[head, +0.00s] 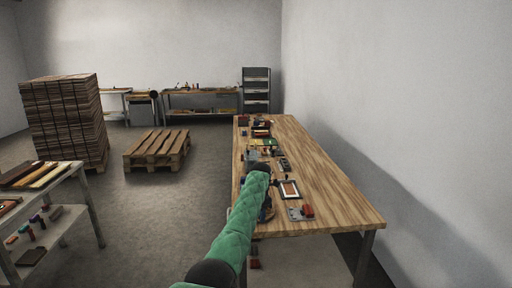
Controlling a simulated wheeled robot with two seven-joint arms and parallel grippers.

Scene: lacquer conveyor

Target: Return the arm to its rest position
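My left arm (238,225), in a green padded sleeve with dark joints, comes up from the bottom of the head view. It reaches over the near left edge of the wooden workbench (336,205). Its gripper is mostly hidden behind the arm or lost among small dark items, so I cannot see its fingers or whether it holds anything. My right gripper is not in view.
A framed tile (289,190) and a small board with a red block (307,211) lie on the bench near the arm. A pallet (157,149), stacked boards (65,120) and a side table (75,170) stand left. Floor between is clear.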

